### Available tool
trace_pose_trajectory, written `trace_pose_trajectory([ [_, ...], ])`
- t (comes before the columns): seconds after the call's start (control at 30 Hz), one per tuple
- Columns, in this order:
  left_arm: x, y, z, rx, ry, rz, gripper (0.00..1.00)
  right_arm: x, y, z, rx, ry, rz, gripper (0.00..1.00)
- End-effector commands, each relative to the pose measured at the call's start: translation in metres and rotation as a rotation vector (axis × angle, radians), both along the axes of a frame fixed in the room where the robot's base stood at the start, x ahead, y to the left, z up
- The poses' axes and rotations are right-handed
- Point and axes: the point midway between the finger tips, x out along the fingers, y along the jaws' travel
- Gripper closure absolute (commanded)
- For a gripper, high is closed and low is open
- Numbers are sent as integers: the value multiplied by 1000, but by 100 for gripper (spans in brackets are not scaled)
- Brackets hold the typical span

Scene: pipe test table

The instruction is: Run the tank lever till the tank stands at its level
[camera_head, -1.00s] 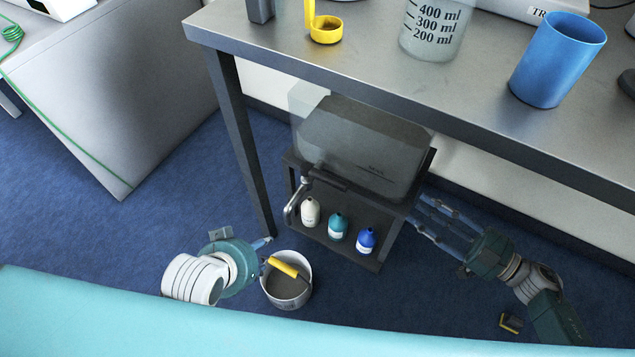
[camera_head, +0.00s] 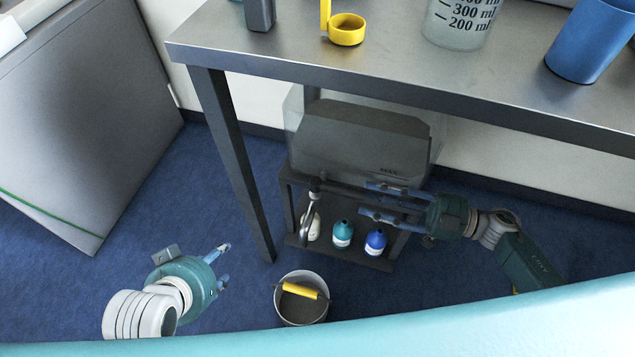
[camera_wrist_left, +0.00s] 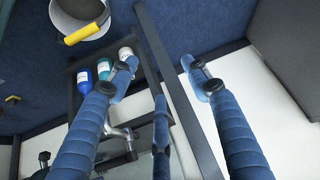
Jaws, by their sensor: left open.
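The tank (camera_head: 355,140) is a translucent box of dark grey liquid with a MAX mark on its front, standing on a dark rack under the table. A dark bar-like lever (camera_head: 345,189) runs along its lower front edge, beside a metal tap (camera_head: 308,218). My right gripper (camera_head: 366,199) is at the tank's lower front, fingers spread above and below the bar. I cannot tell whether they touch it. My left gripper (camera_head: 225,265) is open and empty, left of the bucket. The tap also shows in the left wrist view (camera_wrist_left: 120,132), between the open left fingers.
A grey bucket (camera_head: 302,311) with a yellow handle stands on the floor before the rack. Several bottles, including a teal one (camera_head: 342,234) and a blue one (camera_head: 376,242), stand on the rack's lower shelf. The table leg (camera_head: 238,165) rises left of the tank.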

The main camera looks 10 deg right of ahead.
Motion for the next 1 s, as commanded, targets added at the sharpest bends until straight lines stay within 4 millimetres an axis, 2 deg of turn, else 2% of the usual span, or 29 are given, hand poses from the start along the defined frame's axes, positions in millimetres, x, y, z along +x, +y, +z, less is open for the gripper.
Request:
trace_pose_trajectory([
  [0.17,13,-4,5,-13,-54,-4,52,10,24,1,3,-5,1,62],
  [0.5,50,-17,31,-50,-230,-17,52,34,80,0,3,-3,0,62],
  [0.7,60,-21,41,-62,-286,-21,52,40,94,0,1,-1,-2,62],
  [1.0,61,-21,43,-64,-293,-21,52,40,96,0,0,0,-1,62],
])
